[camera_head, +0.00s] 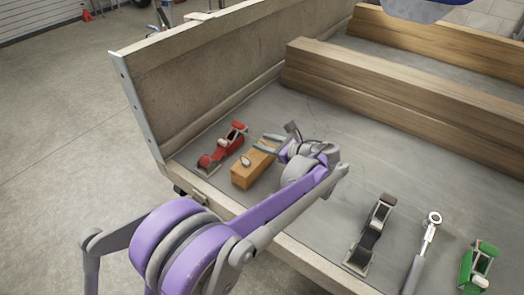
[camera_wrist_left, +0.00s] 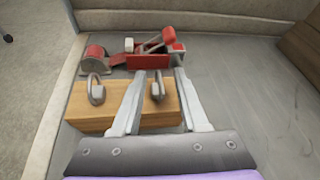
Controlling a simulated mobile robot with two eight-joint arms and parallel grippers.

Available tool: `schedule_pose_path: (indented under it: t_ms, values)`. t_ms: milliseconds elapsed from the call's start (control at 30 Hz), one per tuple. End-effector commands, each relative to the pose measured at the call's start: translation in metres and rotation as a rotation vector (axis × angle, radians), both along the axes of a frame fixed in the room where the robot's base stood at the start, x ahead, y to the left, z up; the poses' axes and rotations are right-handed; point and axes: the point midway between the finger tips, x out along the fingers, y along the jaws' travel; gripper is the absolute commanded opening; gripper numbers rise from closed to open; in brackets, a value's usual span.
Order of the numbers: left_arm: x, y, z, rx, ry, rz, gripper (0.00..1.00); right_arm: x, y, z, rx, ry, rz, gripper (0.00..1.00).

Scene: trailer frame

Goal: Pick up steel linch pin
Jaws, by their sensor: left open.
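Two steel linch pins with ring loops, a left one (camera_wrist_left: 97,88) and a right one (camera_wrist_left: 157,86), stand at a wooden block (camera_wrist_left: 85,113). In the head view the block (camera_head: 242,178) lies on the trailer bed near its side wall, with one pin (camera_head: 246,161) visible. My left gripper (camera_wrist_left: 160,76) is open above the block. The right pin shows between its two fingers, nearer the left finger, and no grip on it shows. In the head view the left gripper (camera_head: 273,143) is at the block's far end, where my wrist partly hides things. My right gripper is out of view.
A red ratchet strap (camera_head: 222,147) lies just beyond the block. A black ratchet strap (camera_head: 371,235), a ratchet wrench (camera_head: 424,250) and a green ratchet strap (camera_head: 479,265) lie to the right. Timber beams (camera_head: 400,85) and the trailer's side wall (camera_head: 190,85) bound the bed.

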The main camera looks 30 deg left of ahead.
Motion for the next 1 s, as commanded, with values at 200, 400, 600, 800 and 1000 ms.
schedule_pose_path:
  t_ms: [200, 400, 600, 800, 1000]
  values:
    - [0.006, 0.032, -0.013, 0.0, 0.0, 0.003, 0.43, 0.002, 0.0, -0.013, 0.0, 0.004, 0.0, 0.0]
    - [0.008, 0.04, -0.016, -0.001, 0.0, 0.0, 0.43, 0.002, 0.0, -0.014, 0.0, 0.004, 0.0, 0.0]
    - [0.008, 0.039, -0.015, -0.001, 0.0, 0.0, 0.26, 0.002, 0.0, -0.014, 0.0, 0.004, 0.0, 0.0]
    - [0.008, 0.039, -0.015, -0.001, -0.001, 0.0, 0.0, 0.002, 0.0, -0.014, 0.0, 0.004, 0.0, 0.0]
    - [0.008, 0.039, -0.015, -0.001, -0.001, 0.0, 0.0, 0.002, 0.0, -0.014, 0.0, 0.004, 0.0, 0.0]
